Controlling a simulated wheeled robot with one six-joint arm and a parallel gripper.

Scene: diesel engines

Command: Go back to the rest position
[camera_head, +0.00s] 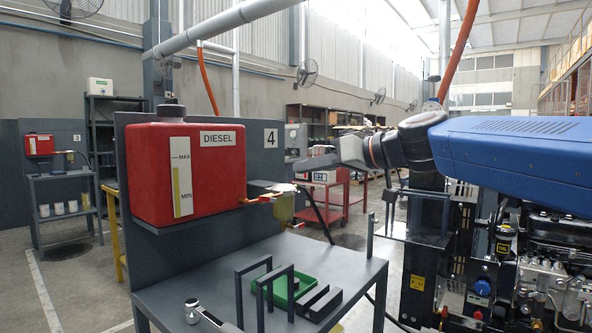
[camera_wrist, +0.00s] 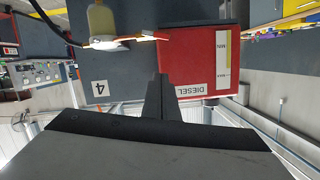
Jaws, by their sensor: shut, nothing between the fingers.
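My gripper (camera_head: 300,165) reaches in from the right at the end of my blue arm, above the grey workbench and just right of the red diesel tank (camera_head: 187,168). In the wrist view its fingers (camera_wrist: 161,80) are together with nothing between them. The tank carries a DIESEL label and a MAX–MIN level gauge. It also shows in the wrist view (camera_wrist: 190,60), which is turned upside down. An orange-red valve handle (camera_head: 262,199) sticks out from the tank's lower right, beside a pale filter cup (camera_head: 280,207). My gripper is apart from both.
The workbench (camera_head: 345,270) below holds a green tray (camera_head: 283,290), dark upright frames and a metal tool (camera_head: 193,311). A diesel engine (camera_head: 545,285) stands at the right. A red cart (camera_head: 325,200) is behind. Open air surrounds my gripper above the bench.

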